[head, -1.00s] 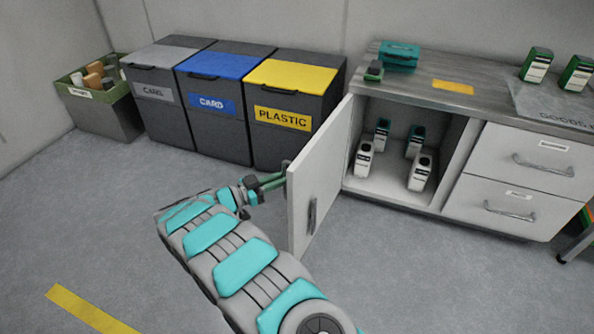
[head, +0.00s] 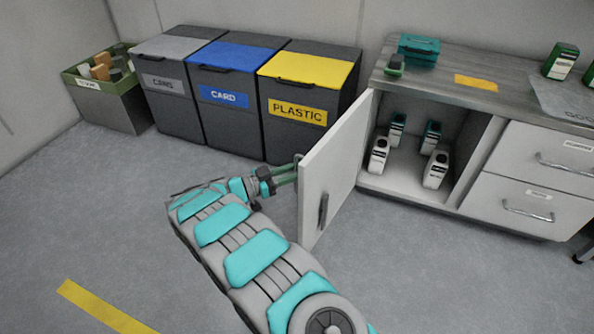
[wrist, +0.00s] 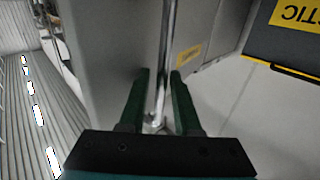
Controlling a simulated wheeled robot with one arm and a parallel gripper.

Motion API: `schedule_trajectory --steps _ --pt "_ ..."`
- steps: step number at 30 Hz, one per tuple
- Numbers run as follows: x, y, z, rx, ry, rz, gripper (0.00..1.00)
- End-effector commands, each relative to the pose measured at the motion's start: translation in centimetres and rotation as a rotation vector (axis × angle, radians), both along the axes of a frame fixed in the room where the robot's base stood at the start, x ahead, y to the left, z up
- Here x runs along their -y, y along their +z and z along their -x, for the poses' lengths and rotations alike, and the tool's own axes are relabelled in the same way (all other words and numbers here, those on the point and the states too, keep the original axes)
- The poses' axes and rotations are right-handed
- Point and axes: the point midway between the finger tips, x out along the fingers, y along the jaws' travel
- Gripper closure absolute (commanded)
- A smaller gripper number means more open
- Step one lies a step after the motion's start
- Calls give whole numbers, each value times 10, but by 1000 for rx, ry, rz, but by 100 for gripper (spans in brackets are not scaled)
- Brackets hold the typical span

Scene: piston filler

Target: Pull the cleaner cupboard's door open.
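The cleaner cupboard's white door (head: 338,165) stands wide open, swung out from the cupboard's left side. Its inner face shows in the head view, with a dark upright grip-like piece (head: 323,212) on it. My gripper (head: 285,173) is on the door's outer side, at its free edge, by a handle (head: 298,159) mostly hidden by the door. In the wrist view, a shiny metal bar (wrist: 163,65) runs between the two green fingers (wrist: 158,95). The fingers are apart, with narrow gaps visible beside the bar. The door's outer face (wrist: 105,60) is to the left there.
Inside the cupboard (head: 400,180) stand several bottles (head: 436,168). Drawers (head: 545,160) are to its right. The yellow-lidded PLASTIC bin (head: 297,110) and other bins stand behind the door and gripper. The floor at left is clear.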

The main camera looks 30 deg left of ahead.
Motion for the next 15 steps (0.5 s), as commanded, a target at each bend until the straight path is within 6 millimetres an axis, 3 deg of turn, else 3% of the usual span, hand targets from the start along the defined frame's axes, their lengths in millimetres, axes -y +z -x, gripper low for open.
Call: schedule_trajectory --steps 3,15 --pt "0 0 1 0 1 0 55" --pt "-6 -1 7 -1 3 -1 55"
